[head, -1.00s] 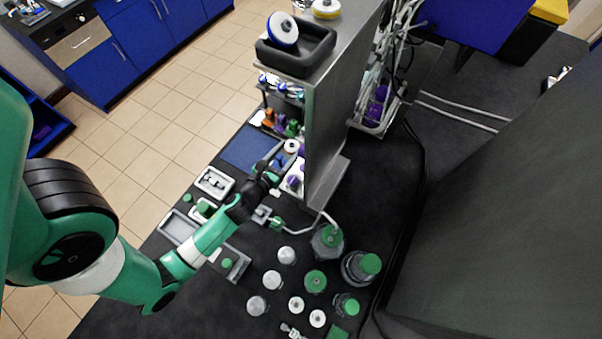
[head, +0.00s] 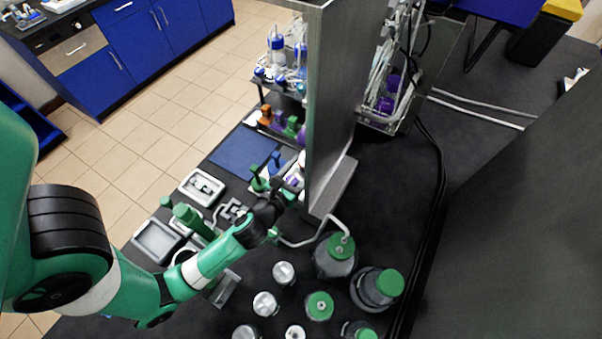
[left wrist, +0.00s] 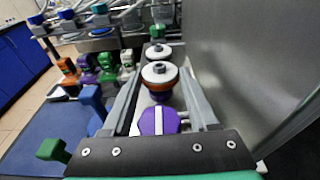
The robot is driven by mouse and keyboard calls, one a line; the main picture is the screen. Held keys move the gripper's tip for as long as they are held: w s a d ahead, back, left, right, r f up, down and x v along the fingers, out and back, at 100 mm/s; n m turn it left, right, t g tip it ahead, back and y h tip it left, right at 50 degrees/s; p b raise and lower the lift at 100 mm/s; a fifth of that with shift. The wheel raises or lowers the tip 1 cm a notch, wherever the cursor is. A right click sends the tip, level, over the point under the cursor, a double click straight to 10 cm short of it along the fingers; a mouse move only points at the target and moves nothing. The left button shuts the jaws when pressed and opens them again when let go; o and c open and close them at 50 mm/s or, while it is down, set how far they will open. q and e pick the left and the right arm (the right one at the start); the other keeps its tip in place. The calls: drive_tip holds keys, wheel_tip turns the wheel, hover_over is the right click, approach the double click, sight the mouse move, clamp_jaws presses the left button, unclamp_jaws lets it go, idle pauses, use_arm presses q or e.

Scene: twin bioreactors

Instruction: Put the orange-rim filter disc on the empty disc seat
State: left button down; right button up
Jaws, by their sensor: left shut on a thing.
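In the left wrist view the orange-rim filter disc (left wrist: 160,75) has a white top with a dark knob and an orange edge. It sits between the fingertips of my left gripper (left wrist: 161,80), which is shut on it. A second white disc (left wrist: 157,52) with a dark knob stands just behind it. A purple part (left wrist: 155,121) shows below and nearer, between the fingers. In the head view my left gripper (head: 288,192) is beside the steel panel, which partly hides its tip area. I cannot make out an empty disc seat. My right gripper is not in view.
A tall steel panel (left wrist: 238,60) stands close on the right of the left gripper. Coloured valve blocks (left wrist: 88,70) and a green-handled part (left wrist: 53,150) are on its left. Green-capped bottles (head: 336,255) stand on the dark bench.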

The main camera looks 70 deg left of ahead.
use_arm(q)
drive_tip(key=shift+c, duration=1.4)
unclamp_jaws()
drive_tip(key=shift+s+f, duration=0.15)
drive_tip(key=shift+f, duration=0.2)
drive_tip(key=shift+o, duration=0.5)
drive_tip(key=shift+r, duration=0.1)
drive_tip(key=p+v, duration=0.4)
drive_tip(key=v, duration=0.8)
drive_tip(key=shift+r, duration=0.1)
